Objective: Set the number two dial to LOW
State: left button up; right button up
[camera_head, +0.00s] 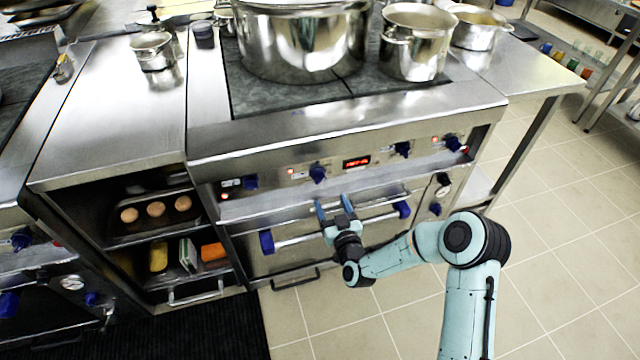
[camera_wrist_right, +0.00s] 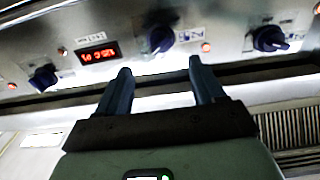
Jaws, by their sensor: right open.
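The stove's front panel holds a row of blue dials. Counting from the left, the second dial (camera_head: 318,173) sits just left of the red display; it also shows in the wrist view (camera_wrist_right: 160,40), where the panel appears upside down. I cannot read the markings around it, so its setting is unclear. My right gripper (camera_head: 333,203) is open and empty, a little below and in front of this dial, with its fingers pointing at the panel. In the wrist view its fingertips (camera_wrist_right: 160,68) stand apart with the dial in line with the gap, not touching it. My left gripper is not in view.
Other dials flank it: the first dial (camera_head: 249,183) and the third dial (camera_head: 402,149), beyond the display (camera_head: 356,162). The oven handle bar (camera_head: 295,240) runs below, close to my gripper. A large stockpot (camera_head: 300,45) and smaller pots stand on the stove top.

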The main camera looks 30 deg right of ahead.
aim_at(321, 179)
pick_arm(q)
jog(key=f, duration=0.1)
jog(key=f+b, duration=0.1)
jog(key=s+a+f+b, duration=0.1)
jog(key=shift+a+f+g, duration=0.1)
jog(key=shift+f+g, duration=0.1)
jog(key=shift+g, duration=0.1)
pick_arm(e)
jog(key=x, duration=0.9)
jog(key=shift+w, duration=0.45)
jog(key=c, duration=1.1)
